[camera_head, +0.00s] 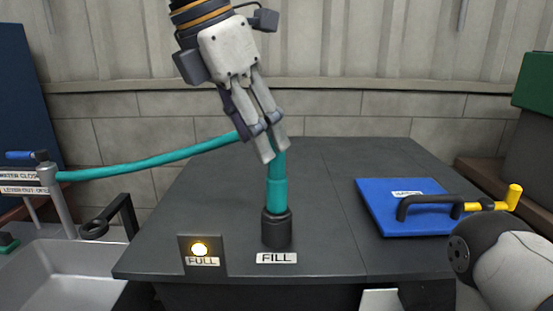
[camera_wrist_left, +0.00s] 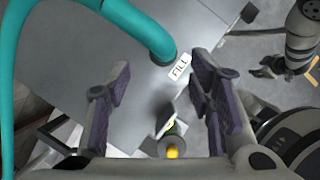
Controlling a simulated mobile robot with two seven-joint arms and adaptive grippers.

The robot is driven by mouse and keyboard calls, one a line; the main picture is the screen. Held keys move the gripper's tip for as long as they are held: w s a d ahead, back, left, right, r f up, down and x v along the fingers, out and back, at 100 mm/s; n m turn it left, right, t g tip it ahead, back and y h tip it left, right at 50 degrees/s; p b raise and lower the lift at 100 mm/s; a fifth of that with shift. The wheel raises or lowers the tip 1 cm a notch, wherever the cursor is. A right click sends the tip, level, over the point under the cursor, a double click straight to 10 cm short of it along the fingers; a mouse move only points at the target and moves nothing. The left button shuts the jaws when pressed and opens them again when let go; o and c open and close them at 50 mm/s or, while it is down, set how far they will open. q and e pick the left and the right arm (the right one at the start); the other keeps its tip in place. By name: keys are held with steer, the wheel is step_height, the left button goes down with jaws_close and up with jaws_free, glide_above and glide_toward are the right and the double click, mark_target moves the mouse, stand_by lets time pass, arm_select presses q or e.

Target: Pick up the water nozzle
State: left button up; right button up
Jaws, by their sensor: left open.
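A teal hose (camera_head: 160,163) runs from a pipe at the left and bends down into an upright teal end (camera_head: 277,195), seated in a black collar (camera_head: 277,228) behind the FILL label. A black handle with a yellow tip (camera_head: 430,205) lies on a blue plate (camera_head: 385,228) at the right. I cannot tell for sure which is the water nozzle. My left gripper (camera_head: 275,155) is open, at the hose's top bend in the head view. In the left wrist view nothing is between its fingers (camera_wrist_left: 160,95), and the hose (camera_wrist_left: 140,25) passes beyond them. My right gripper (camera_wrist_left: 268,70) is small and dark there.
The dark table (camera_head: 330,185) is clear between collar and blue plate. A lit yellow lamp (camera_head: 199,248) marked FULL is at its front edge. A sink (camera_head: 60,270) and a blue-handled valve (camera_head: 30,156) are at the left. My right arm fills the lower right.

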mark_target(274, 177)
arm_select(q)
steer(key=f, duration=0.1)
steer(key=d+f, duration=0.1)
steer(key=f, duration=0.1)
steer(key=shift+s+d+f, duration=0.1)
steer(key=shift+s+f, duration=0.1)
steer(key=shift+f, duration=0.1)
steer(key=x, duration=0.7)
steer(key=shift+w+r, duration=0.1)
steer(key=shift+w, duration=0.1)
jaws_close()
